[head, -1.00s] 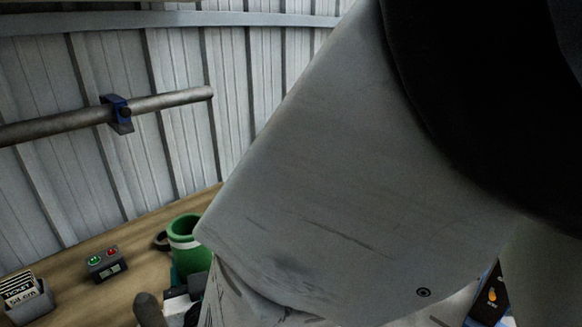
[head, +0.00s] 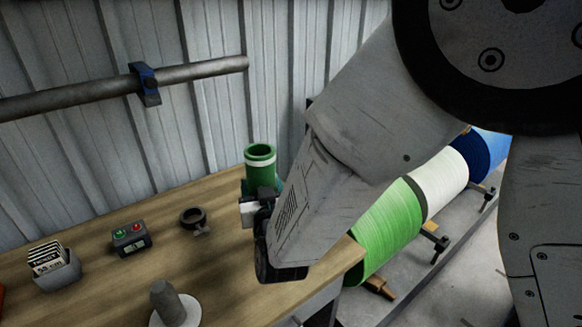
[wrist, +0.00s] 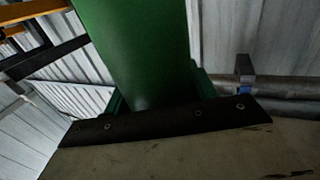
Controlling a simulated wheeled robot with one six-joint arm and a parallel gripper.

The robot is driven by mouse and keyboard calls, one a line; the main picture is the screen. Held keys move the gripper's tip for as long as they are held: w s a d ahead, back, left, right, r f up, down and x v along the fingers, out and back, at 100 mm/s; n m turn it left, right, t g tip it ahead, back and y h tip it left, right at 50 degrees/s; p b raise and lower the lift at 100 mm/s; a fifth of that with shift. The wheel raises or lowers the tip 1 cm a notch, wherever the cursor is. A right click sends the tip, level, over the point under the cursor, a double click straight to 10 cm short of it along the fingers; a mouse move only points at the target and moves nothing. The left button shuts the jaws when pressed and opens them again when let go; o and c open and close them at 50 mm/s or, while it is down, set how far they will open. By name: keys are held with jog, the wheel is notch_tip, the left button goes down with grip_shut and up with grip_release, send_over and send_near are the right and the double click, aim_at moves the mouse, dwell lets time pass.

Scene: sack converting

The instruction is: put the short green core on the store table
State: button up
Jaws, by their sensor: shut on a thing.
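The short green core (head: 261,168) is a hollow green tube with a pale band near its open top. It stands about upright in my gripper (head: 262,198), near the back right part of a wooden table (head: 105,295). My gripper is shut on it, and my arm hides part of its lower end. I cannot tell whether its bottom touches the table. In the wrist view the green core (wrist: 135,50) fills the upper middle, behind a dark bolted edge.
On the table are a dark ring (head: 192,216), a button box (head: 130,238), a ticket holder (head: 55,268) and a grey peg on a round base (head: 168,302). A wall bar (head: 200,70) runs behind. Green, white and blue rolls (head: 390,232) lie at right.

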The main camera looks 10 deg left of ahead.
jog(key=w+f, duration=0.2)
jog(key=f, duration=0.1)
jog(key=shift+f, duration=0.45)
jog(key=o, duration=1.2)
jog(key=shift+o, duration=0.2)
